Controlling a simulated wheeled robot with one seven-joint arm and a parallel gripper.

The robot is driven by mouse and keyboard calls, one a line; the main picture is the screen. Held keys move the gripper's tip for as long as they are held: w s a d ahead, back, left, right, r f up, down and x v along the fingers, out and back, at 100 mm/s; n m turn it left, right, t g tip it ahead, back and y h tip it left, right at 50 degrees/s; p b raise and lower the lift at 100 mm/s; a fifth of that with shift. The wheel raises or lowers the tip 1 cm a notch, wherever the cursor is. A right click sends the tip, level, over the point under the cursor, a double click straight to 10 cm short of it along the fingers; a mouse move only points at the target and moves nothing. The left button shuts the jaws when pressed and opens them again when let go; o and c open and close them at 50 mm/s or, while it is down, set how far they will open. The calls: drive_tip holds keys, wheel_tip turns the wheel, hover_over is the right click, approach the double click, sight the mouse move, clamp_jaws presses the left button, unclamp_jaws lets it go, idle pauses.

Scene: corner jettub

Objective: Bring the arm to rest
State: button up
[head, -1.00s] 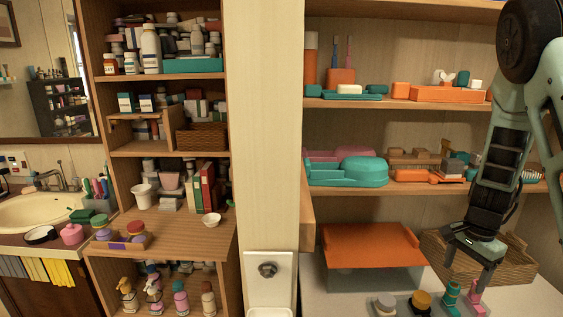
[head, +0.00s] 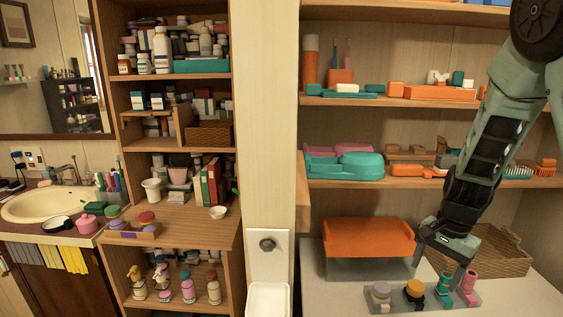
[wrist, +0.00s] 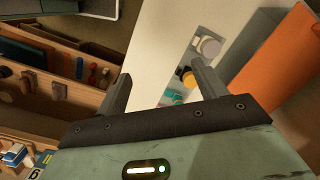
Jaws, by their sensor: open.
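My gripper (head: 430,240) is at the right of the head view, just above the white counter (head: 343,300) and beside the right end of the orange-topped box (head: 368,237). In the wrist view my gripper (wrist: 160,73) has its two fingers wide apart with nothing held between them. The pale counter (wrist: 160,40) lies beyond the fingers. The orange top (wrist: 283,65) is to their right in that view. My arm is bent, coming down from the upper right of the head view.
A grey tray (head: 398,307) with several capped bottles stands on the counter below my gripper. A woven basket (head: 505,255) is behind it to the right. Shelves (head: 400,103) with soap dishes and boxes rise behind. A wall post (head: 270,120) separates the left shelving.

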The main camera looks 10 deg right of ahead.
drive_tip(key=s+a+r+n, duration=0.2)
drive_tip(key=a+n, duration=0.1)
drive_tip(key=a, duration=0.4)
drive_tip(key=s+a+r+n+y, duration=0.1)
drive_tip(key=s+a+r+n, duration=0.1)
drive_tip(key=a+n, duration=0.35)
drive_tip(key=s+a+r+n, duration=0.1)
drive_tip(key=a+r+n, duration=0.1)
drive_tip(key=a, duration=0.7)
drive_tip(key=s+a+r+n, duration=0.1)
drive_tip(key=s+a+n, duration=0.3)
drive_tip(key=s, duration=0.3)
drive_tip(key=s+a+r+n+h, duration=0.1)
drive_tip(key=s+a+r+n, duration=0.1)
drive_tip(key=s+a+n, duration=0.3)
drive_tip(key=shift+s+r+n, duration=0.3)
drive_tip(key=shift+s+n, duration=0.45)
drive_tip(key=shift+s, duration=0.35)
